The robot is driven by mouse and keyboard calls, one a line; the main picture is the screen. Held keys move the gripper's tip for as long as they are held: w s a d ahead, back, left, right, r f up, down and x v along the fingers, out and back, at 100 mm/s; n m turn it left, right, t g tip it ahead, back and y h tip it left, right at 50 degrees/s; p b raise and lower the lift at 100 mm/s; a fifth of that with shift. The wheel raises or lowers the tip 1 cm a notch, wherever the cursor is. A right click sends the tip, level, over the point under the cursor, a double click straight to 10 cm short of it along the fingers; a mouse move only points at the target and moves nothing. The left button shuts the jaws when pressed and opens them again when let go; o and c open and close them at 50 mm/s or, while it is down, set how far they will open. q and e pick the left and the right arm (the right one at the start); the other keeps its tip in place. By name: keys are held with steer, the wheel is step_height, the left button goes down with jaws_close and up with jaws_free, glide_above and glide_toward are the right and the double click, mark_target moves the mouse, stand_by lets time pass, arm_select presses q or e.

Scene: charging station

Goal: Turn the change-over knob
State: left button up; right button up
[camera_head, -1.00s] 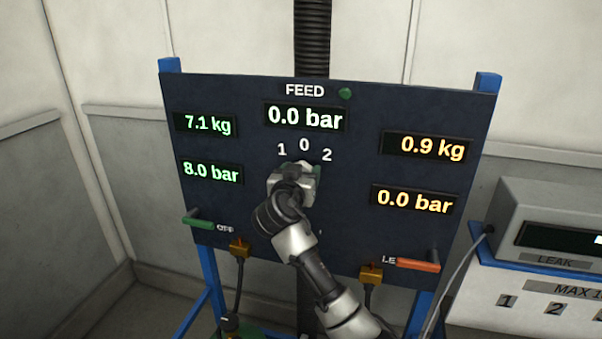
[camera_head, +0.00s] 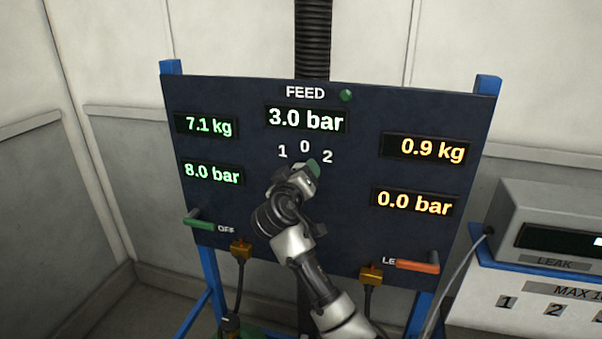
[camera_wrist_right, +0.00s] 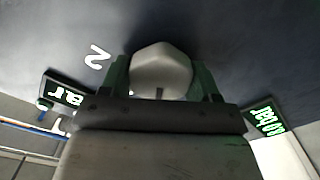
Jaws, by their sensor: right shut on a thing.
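The change-over knob, a pale grey faceted knob, shows in the right wrist view (camera_wrist_right: 161,68) between the green finger pads of my right gripper (camera_wrist_right: 162,80). The gripper is shut on it. In the head view my right gripper (camera_head: 305,174) is at the dark panel (camera_head: 250,215), just below the marks 1, 0 and 2 (camera_head: 305,147), and hides the knob. The gripper is turned, with one green pad up towards the 2. The FEED display (camera_head: 306,120) reads 3.0 bar. My left gripper is not in view.
Left displays (camera_head: 211,173) read 7.1 kg and 8.0 bar; right displays (camera_head: 414,204) read 0.9 kg and 0.0 bar. A green lever (camera_head: 199,221) and an orange lever (camera_head: 418,266) stick out low on the panel. A grey LEAK box (camera_head: 550,225) stands at right.

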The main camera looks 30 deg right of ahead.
steer(key=shift+n, duration=1)
steer(key=o, duration=0.9)
steer(key=shift+a, duration=0.1)
steer(key=b+v, duration=0.4)
steer(key=v, duration=0.6)
steer(key=shift+s+a, duration=0.2)
steer(key=shift+a, duration=0.05)
